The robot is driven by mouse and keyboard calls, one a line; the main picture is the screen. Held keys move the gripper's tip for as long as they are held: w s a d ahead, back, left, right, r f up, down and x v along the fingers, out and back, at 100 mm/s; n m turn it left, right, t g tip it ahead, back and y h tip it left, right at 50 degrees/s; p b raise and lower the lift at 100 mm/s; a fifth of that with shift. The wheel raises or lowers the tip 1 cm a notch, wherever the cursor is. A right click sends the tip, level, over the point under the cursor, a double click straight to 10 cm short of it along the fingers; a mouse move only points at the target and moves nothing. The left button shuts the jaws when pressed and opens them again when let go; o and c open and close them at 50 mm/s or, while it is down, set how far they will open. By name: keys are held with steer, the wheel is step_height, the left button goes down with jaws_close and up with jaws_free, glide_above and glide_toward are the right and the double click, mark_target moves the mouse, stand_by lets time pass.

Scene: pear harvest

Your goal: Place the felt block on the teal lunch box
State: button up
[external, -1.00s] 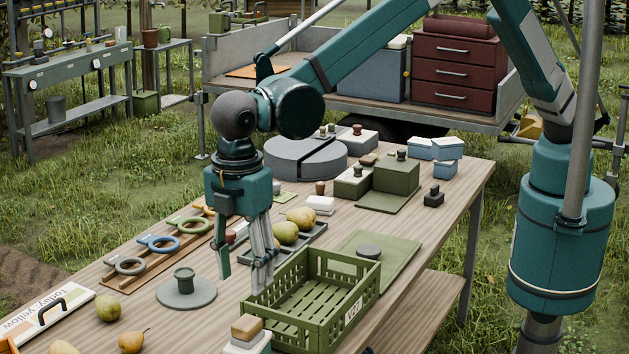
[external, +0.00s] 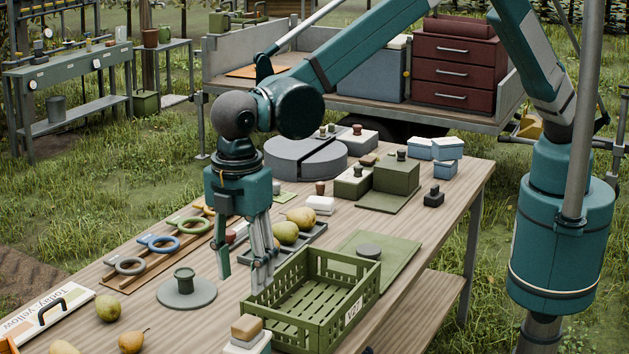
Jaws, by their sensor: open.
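My gripper (external: 243,279) points down over the table with its fingers apart and nothing between them. It is beside the left corner of the green slatted crate (external: 365,303); whether it touches the crate I cannot tell. A tan block (external: 247,327) rests on a pale object (external: 243,345) at the bottom edge, partly cut off; it may be the felt block, but its material is unclear. Small light-blue boxes (external: 445,169) stand at the table's far right. No box is clearly identifiable as the teal lunch box.
A tray with pears (external: 287,233) lies behind my gripper. A round grey plate with a green knobbed piece (external: 184,281) is to the left. Ring tools (external: 158,243) lie on a wooden rack. Green boxes (external: 396,174) and a dark knobbed block (external: 433,197) stand farther back.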

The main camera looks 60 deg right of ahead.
steer(key=w+d+r+m+t+y, duration=0.1)
steer(key=w+d+r+m, duration=0.45)
steer(key=d, duration=0.85)
steer(key=w+d+r+t, duration=0.1)
steer(key=w+d+r, duration=0.2)
steer(key=d+r, duration=0.9)
steer(key=w+d+r+m+y, duration=0.15)
steer(key=w+d+r, duration=0.3)
steer(key=d, duration=1.25)
steer(key=s+d+r+m+t, duration=0.1)
steer(key=s+d+m, duration=0.2)
steer(key=d, duration=0.9)
steer(key=s+d+r+m+t, duration=0.1)
steer(key=s+d+m+t, duration=0.15)
steer(key=d, duration=0.85)
steer(key=s+d+f+m+t+h, duration=0.1)
steer(key=s+d+f+m, duration=0.1)
steer(key=s+d, duration=0.5)
steer(key=s+d+f+m+h, duration=0.1)
steer(key=s+d+f+m, duration=0.2)
steer(key=s+d, duration=0.4)
steer(key=d+f, duration=0.1)
steer(key=d, duration=0.4)
steer(key=shift+s+t, duration=0.35)
